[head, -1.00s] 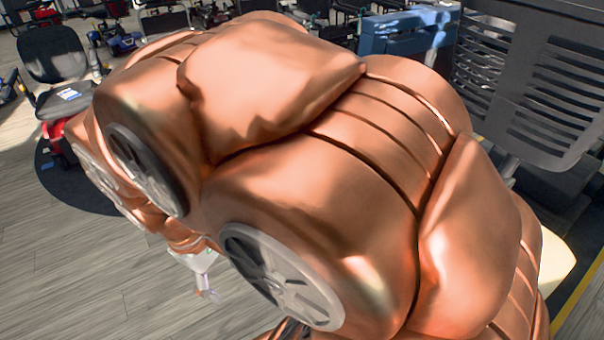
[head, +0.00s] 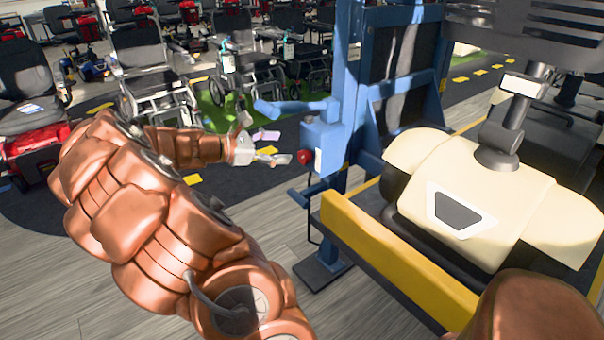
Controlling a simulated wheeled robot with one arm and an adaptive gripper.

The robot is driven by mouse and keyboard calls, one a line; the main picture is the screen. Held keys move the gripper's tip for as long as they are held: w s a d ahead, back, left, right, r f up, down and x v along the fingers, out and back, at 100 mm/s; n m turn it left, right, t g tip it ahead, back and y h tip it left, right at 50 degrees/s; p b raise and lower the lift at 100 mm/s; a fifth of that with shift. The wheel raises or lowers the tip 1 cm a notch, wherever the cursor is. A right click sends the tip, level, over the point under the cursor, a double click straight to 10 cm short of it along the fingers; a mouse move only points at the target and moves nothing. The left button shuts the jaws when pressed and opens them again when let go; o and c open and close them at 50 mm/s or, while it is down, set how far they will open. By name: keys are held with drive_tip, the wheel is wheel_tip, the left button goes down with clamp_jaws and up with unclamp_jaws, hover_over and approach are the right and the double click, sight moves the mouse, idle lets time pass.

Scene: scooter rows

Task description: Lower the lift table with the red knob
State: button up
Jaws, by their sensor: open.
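The red knob (head: 304,157) sits on the left face of a blue control box (head: 326,145) on the lift's blue post (head: 350,60). A blue lever (head: 292,108) sticks out to the left above the knob. The lift table (head: 395,265) has a yellow edge and carries a cream scooter (head: 480,185). My gripper (head: 280,147) is open and empty, with its fingers pointing right towards the knob. A small gap shows between the lower fingertip and the knob.
Several wheelchairs (head: 150,85) and scooters stand in rows at the back left. A black seat with a red base (head: 35,110) stands at the far left. A dark foot plate (head: 320,268) lies below the box. Grey floor is clear in front.

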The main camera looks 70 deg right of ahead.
sight(301, 158)
drive_tip(key=w+d+f+n+h+b, duration=0.2)
drive_tip(key=w+d+f+n+b, duration=0.15)
drive_tip(key=d+f, duration=0.35)
drive_tip(key=w+d+f+n+h+b, duration=0.2)
drive_tip(key=d+f+n+b, duration=0.2)
drive_tip(key=d+f, duration=0.3)
drive_tip(key=s+d, duration=0.1)
drive_tip(key=d, duration=0.1)
drive_tip(key=s+d+f+b, duration=0.1)
drive_tip(key=s, duration=0.1)
drive_tip(key=shift+s+d+f+b, duration=0.15)
drive_tip(key=shift+s+d+b, duration=0.15)
drive_tip(key=shift+d, duration=0.1)
drive_tip(key=shift+n+x, duration=0.25)
drive_tip(key=shift+x, duration=0.6)
drive_tip(key=shift+w, duration=0.1)
drive_tip(key=shift+c, duration=0.4)
drive_tip(key=c, duration=1.1)
